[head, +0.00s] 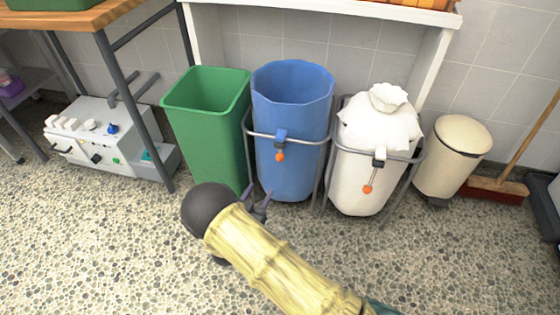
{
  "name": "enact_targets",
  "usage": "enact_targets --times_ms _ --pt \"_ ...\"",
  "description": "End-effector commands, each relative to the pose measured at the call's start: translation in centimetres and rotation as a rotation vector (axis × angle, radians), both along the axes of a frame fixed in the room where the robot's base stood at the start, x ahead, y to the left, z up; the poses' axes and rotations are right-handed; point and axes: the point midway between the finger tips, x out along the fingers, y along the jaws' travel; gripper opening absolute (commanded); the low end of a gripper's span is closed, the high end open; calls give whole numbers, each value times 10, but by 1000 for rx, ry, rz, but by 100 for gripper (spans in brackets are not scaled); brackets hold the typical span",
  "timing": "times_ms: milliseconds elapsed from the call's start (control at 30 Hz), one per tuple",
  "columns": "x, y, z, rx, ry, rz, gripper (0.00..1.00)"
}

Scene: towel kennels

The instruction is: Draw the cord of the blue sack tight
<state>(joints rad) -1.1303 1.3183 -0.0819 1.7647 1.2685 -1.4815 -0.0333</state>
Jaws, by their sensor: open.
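The blue sack (290,105) hangs in a grey metal stand in the head view, its wide mouth open at the top. The rest of the cord cannot be made out. My gripper (259,198) is open and empty, low in front of the blue sack's lower left side, below the orange pull and apart from it. My arm partly hides the gripper.
A green bin (208,115) stands close left of the blue sack. A white sack (360,150) with a gathered top and its own orange pull (368,189) stands close right. Further right are a cream pedal bin (452,155) and a broom (497,189). The front floor is clear.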

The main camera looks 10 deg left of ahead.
Motion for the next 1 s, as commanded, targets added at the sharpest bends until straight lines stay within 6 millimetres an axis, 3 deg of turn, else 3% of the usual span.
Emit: enact_targets --times_ms 367,1000 --pt "12 -2 -1 2 3 0 49" --pt "118 -19 -2 3 2 -1 49"
